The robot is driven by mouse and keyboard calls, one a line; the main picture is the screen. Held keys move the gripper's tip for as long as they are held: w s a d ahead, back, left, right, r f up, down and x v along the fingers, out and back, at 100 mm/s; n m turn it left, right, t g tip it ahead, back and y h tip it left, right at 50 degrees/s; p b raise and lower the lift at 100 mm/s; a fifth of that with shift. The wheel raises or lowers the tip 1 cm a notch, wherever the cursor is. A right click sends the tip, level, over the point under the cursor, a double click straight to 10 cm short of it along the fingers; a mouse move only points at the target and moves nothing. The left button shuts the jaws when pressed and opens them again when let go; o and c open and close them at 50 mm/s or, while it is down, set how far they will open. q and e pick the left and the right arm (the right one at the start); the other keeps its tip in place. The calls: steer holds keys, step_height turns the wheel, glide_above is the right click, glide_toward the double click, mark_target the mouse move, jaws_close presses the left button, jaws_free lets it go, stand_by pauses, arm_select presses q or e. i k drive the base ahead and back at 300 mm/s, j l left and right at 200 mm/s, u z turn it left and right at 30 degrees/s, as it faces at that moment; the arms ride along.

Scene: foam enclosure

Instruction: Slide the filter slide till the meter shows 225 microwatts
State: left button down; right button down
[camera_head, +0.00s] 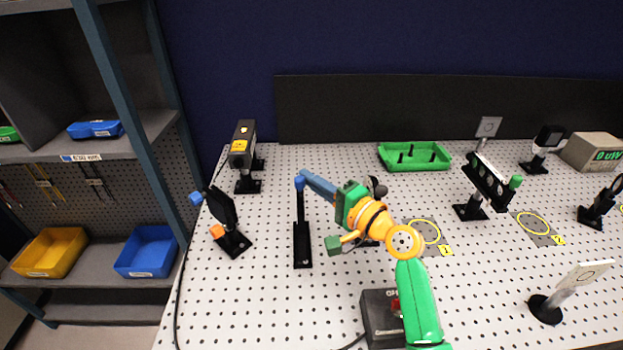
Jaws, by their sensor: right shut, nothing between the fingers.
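The filter slide (487,181) is a tilted black bar with several round windows and a green knob at its right end, on a black post right of centre. The meter (595,152) is a beige box at the far right; its green display appears to read 0 uW. My right gripper (309,181) reaches in from the bottom, left of the filter slide and well apart from it. Its bluish fingers are shut and empty, with the tips close to a blue knob atop a black upright part (302,235); I cannot tell whether they touch. My left gripper is out of view.
A laser-like box (243,145) and a mount with blue and orange knobs (228,222) stand left. A green tray (414,156) lies at the back. A control box (381,318) sits under my right arm. A white card on a stand (567,290) is front right.

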mark_target(485, 173)
steer(key=k, duration=0.2)
steer(key=k+l, duration=0.3)
steer(key=l, duration=0.15)
steer(key=k+l, duration=0.3)
steer(key=l, duration=0.15)
